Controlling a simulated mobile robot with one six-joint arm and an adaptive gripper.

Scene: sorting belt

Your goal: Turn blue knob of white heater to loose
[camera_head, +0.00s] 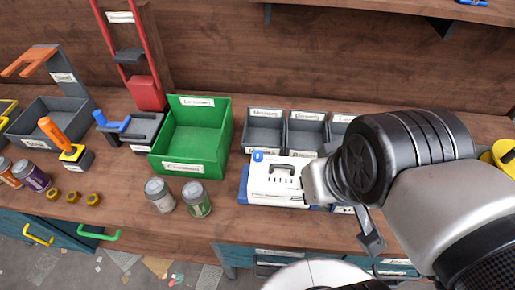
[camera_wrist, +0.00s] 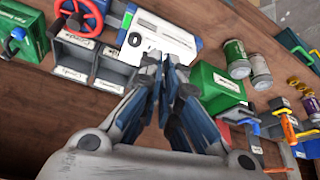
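The white heater (camera_head: 275,186) lies on the workbench in front of the grey bins, with a dark handle on top. Its blue knob (camera_head: 257,155) is at the far left corner. In the wrist view the heater (camera_wrist: 160,40) is beyond my fingertips; I cannot make out the knob there, and my fingers may cover it. My gripper (camera_wrist: 167,62) points toward the heater with its fingertips together and nothing seen between them.
A green crate (camera_head: 222,150) stands left of the heater, and small grey bins (camera_head: 265,120) stand behind it. Two jars (camera_head: 196,208) stand at the front left. A red valve wheel (camera_wrist: 83,12) shows in the wrist view.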

